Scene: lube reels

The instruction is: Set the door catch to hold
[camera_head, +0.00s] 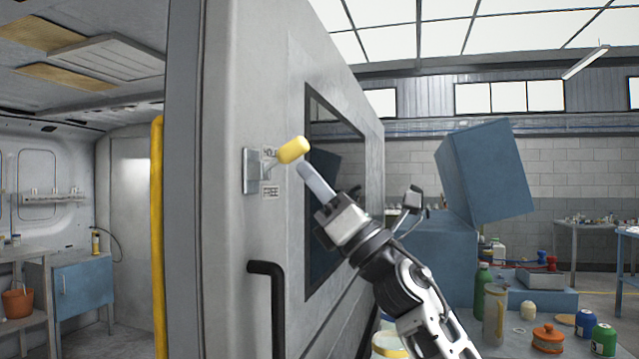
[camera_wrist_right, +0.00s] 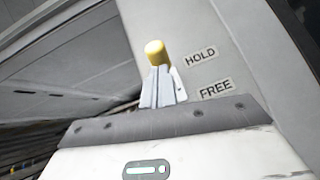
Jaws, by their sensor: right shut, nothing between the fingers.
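The door catch is a short lever with a yellow knob (camera_head: 294,150) on a metal plate (camera_head: 251,171), fixed to the grey door (camera_head: 265,80). The lever sticks out and slants up, its knob about level with the upper label in the head view. In the right wrist view the labels read HOLD (camera_wrist_right: 200,56) and FREE (camera_wrist_right: 215,90). My right gripper (camera_head: 304,172) is shut and empty, its tips just below the knob. The knob (camera_wrist_right: 156,51) shows past the fingertips in the wrist view; I cannot tell whether they touch. My left gripper is out of view.
A black door handle (camera_head: 276,300) juts out below the catch. A dark window (camera_head: 325,230) lies behind my right arm. A yellow vertical rail (camera_head: 157,230) stands by the opening at left. Bottles and cans crowd the lower right.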

